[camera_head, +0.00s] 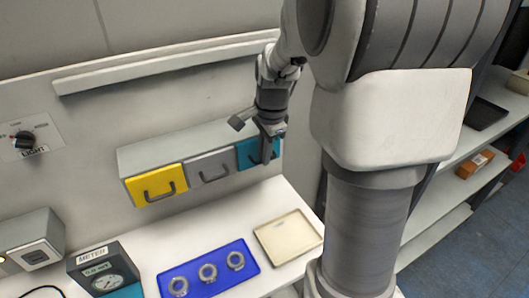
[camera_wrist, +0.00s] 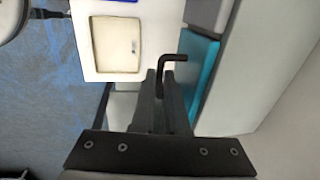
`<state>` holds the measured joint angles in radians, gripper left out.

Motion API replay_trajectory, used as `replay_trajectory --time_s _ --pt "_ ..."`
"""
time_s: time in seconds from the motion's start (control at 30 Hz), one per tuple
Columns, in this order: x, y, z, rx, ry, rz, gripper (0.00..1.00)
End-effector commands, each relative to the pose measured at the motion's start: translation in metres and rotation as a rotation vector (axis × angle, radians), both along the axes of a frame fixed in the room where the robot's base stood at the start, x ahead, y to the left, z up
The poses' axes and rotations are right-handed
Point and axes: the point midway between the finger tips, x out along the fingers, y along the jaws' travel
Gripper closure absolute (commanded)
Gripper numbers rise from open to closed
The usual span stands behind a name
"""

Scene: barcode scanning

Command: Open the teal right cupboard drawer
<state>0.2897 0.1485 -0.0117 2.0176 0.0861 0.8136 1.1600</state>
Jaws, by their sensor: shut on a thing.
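The cupboard (camera_head: 200,141) is a grey box on the wall with a yellow, a grey and a teal drawer in a row. The teal drawer (camera_head: 244,156) is at the right end, partly hidden by my gripper (camera_head: 268,160). In the wrist view, the teal drawer front (camera_wrist: 199,66) is to the right of my gripper (camera_wrist: 161,78). Its dark bar handle (camera_wrist: 174,57) lies at the fingertips, and the fingers are shut on it. The drawer looks closed or nearly closed; I cannot tell exactly.
The yellow drawer (camera_head: 143,186) and grey drawer (camera_head: 210,166) are closed. Below, a beige tray (camera_head: 287,236) and a blue tray (camera_head: 205,290) with metal rings lie on the white counter. A meter (camera_head: 103,269) stands at front left. Shelves (camera_head: 437,209) stand at right.

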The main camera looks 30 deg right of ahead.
Motion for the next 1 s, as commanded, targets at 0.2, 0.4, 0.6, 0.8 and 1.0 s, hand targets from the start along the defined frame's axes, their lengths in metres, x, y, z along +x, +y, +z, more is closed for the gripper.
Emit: replay_trajectory --time_s 0.2,0.4,0.6,0.8,1.0 --pt "0.000 0.000 0.001 0.000 -0.001 0.000 1.00" --pt "0.000 0.000 0.001 0.000 -0.002 0.000 1.00" --pt "0.000 0.000 0.001 -0.001 -0.002 0.000 1.00" --pt "-0.006 -0.001 0.001 -0.001 -0.002 0.000 1.00" --pt "-0.040 -0.002 0.000 -0.003 -0.004 -0.002 1.00"
